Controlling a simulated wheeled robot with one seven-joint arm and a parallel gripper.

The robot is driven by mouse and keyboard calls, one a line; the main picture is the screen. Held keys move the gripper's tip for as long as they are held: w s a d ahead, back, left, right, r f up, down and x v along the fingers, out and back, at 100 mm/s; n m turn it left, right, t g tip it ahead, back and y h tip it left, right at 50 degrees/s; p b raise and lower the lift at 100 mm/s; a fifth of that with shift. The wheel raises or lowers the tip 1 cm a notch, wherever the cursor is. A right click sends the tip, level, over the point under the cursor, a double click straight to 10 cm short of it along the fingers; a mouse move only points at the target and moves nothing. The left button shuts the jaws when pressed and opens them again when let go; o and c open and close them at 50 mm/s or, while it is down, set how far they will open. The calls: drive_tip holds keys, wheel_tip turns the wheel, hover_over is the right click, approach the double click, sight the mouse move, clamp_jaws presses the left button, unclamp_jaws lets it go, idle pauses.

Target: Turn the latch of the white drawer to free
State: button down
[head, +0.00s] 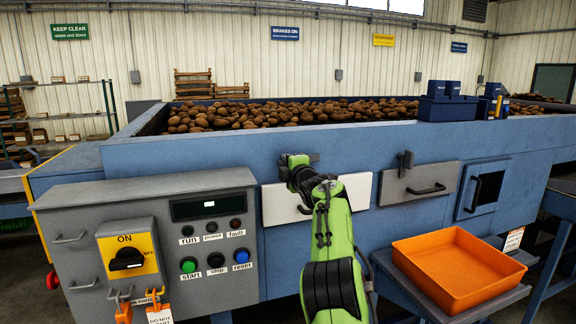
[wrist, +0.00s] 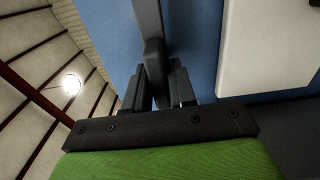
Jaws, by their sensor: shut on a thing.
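The white drawer (head: 357,190) is in the blue side of the grader, partly hidden behind my green arm; its panel also shows at the right of the wrist view (wrist: 265,45). My gripper (head: 297,163) is at the drawer's upper edge. In the wrist view, my gripper's dark fingers (wrist: 160,88) stand on both sides of a dark grey latch lever (wrist: 153,50) and are shut on it. The lever runs up from between the fingers, in front of the blue panel. In the head view the latch is mostly hidden by my gripper, so its turn is unclear.
A grey drawer (head: 420,183) with its own latch (head: 405,163) is to the right. An orange tray (head: 458,268) stands at the lower right. The control panel (head: 155,245) with its yellow switch is at the left. Potatoes (head: 290,113) fill the bed above.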

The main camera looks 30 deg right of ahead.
drive_tip(key=c, duration=1.1)
unclamp_jaws()
drive_tip(key=b+v, duration=0.7)
drive_tip(key=v, duration=0.8)
drive_tip(key=shift+s+a+b, duration=0.1)
drive_tip(key=shift+s+b, duration=0.25)
drive_tip(key=shift+b, duration=0.05)
